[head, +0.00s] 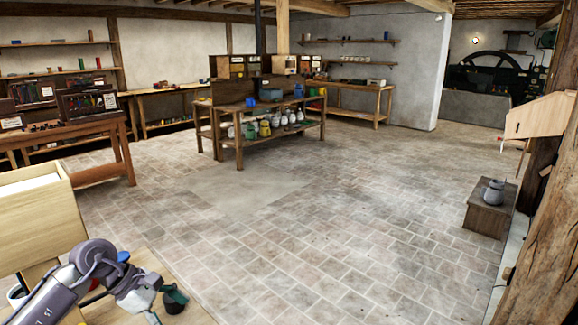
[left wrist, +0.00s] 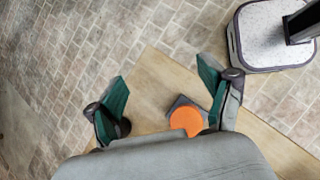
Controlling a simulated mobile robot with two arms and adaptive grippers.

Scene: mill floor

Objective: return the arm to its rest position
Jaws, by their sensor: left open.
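My left arm comes in from the lower left of the head view. Its gripper (head: 165,298) is over a light wooden table top (head: 195,312). In the left wrist view the left gripper (left wrist: 161,86) has its two green-padded fingers spread wide, with nothing held between them. The wooden table (left wrist: 150,66) and the brick floor lie below the fingers. My right arm and gripper are in neither view.
An orange round thing (left wrist: 186,120) on a dark grey piece (left wrist: 180,102) lies near the right finger. A pale wooden box (head: 45,222) stands beside my left arm. A workbench (head: 240,135) with jars stands farther off. The brick floor (head: 320,240) between is clear.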

